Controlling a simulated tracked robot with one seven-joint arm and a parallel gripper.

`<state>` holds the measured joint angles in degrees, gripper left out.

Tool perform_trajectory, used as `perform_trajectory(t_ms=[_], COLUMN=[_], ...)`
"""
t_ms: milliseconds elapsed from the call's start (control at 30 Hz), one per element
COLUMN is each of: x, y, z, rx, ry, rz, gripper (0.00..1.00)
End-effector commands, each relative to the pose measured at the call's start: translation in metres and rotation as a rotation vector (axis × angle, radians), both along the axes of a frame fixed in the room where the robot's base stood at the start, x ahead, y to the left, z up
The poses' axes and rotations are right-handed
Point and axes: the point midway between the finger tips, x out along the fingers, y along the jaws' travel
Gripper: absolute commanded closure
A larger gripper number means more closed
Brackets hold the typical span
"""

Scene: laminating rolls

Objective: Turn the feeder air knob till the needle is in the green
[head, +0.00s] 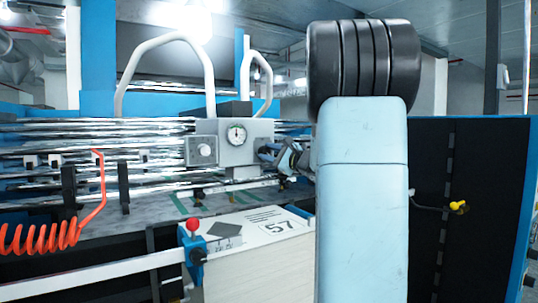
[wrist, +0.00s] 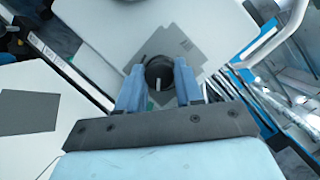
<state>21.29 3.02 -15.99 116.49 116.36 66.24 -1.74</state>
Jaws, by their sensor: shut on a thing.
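A grey box (head: 257,128) on the machine carries a round white gauge (head: 236,134) with a dark needle standing about upright. The gauge is too small to tell whether the needle lies in green. My gripper (head: 269,152) is at the right part of the box, just right of and below the gauge. In the wrist view, the blue fingers of my gripper (wrist: 158,86) are shut on a round black knob (wrist: 158,67) with a white pointer line. In the head view the knob is mostly hidden by the fingers.
A smaller white dial (head: 204,150) sits left of the gauge. Shiny rolls (head: 90,140) run behind the box. A sheet stack (head: 255,250) and a red-topped lever (head: 193,225) are below. An orange coiled hose (head: 40,238) hangs at the left.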

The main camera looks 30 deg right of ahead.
Motion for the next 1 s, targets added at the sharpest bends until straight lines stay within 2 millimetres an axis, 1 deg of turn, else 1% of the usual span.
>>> perform_trajectory(t_ms=[33, 100, 133, 367, 400, 633, 733, 867, 1000], x=[0.001, 0.001, 0.001, 0.001, 0.001, 0.000, -0.005, -0.021, -0.046], y=[0.001, 0.002, 0.002, 0.002, 0.001, 0.001, -0.001, -0.007, -0.015], z=[-0.007, -0.007, -0.007, -0.004, -0.003, -0.002, -0.002, -0.005, -0.009], rx=[0.001, 0.001, 0.001, 0.000, -0.001, -0.001, -0.001, -0.001, -0.001], ry=[0.013, 0.013, 0.013, 0.007, 0.007, 0.003, 0.003, 0.003, 0.003], rz=[0.003, 0.003, 0.003, 0.003, 0.003, 0.002, 0.001, 0.000, -0.001], gripper=[0.95, 0.95, 0.64, 0.42, 0.40, 0.40, 0.40, 0.40, 0.40])
